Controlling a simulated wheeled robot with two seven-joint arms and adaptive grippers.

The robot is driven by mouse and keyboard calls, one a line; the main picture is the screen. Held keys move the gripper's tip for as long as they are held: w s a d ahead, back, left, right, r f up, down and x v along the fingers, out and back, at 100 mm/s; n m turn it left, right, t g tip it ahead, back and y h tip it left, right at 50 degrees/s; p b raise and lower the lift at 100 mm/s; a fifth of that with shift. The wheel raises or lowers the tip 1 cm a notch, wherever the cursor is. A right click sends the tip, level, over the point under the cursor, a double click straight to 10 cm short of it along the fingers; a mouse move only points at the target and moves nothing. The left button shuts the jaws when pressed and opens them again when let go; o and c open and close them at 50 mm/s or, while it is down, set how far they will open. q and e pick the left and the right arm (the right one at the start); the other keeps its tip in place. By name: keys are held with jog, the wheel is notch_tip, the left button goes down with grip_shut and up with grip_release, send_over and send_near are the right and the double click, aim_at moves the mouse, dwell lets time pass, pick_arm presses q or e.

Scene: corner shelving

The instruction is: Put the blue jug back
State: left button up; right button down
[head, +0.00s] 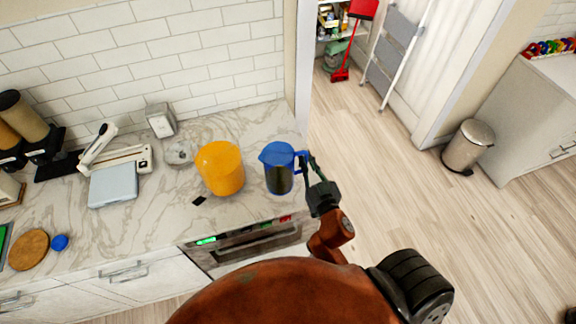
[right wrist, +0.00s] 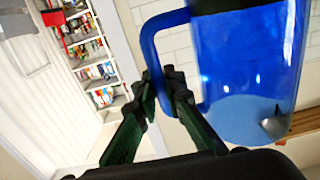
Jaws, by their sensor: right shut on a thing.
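The blue jug (head: 278,172) is upright over the right end of the marble counter, with its handle turned right; I cannot tell in the head view whether its base touches the counter. My right gripper (head: 309,172) is shut on the jug's handle. In the right wrist view the gripper's dark green fingers (right wrist: 165,95) close around the blue handle, and the clear blue jug (right wrist: 245,75) fills the right side. My left gripper is not in view.
A yellow container (head: 220,168) stands just left of the jug. A glass dish (head: 180,152), a metal dispenser (head: 160,121) and a kitchen scale (head: 113,186) are further left. A wall edge and doorway lie right, with a ladder (head: 398,50) and a bin (head: 467,146) beyond.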

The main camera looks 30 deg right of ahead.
jog(key=w+d+f+b, duration=0.2)
jog(key=w+d+f, duration=0.7)
jog(key=w+f, duration=0.2)
jog(key=shift+w+d+f, duration=0.15)
jog(key=shift+d+f, duration=0.15)
jog(key=shift+f, duration=0.25)
jog(key=shift+f+b, duration=0.15)
jog(key=shift+b, duration=0.15)
jog(key=c, duration=2)
grip_release()
